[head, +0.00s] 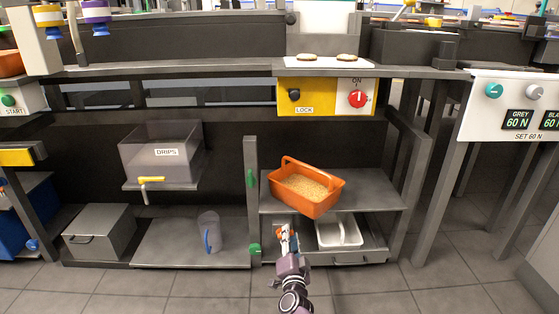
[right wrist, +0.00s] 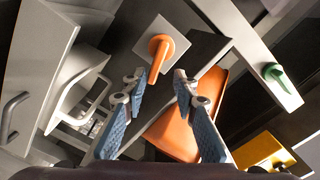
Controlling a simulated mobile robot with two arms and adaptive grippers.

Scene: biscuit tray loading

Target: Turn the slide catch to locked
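An orange lever (right wrist: 158,52) on a square grey plate (right wrist: 172,38) shows in the right wrist view and looks like the slide catch. In the head view it is small and partly hidden behind my gripper, so I cannot read its setting. My right gripper (head: 287,237) is at the lower shelf, in front of this lever. In the right wrist view its two blue-padded fingers (right wrist: 158,84) are apart and empty, with the lever just beyond the gap. I see no contact. My left gripper is not in view.
An orange bin (head: 327,204) of grain stands on the shelf above. A white tray (head: 349,236) sits right of my gripper. A green catch (head: 252,178) is on the left post. A yellow LOCK panel (head: 318,105) with a black knob (head: 294,94) is higher up.

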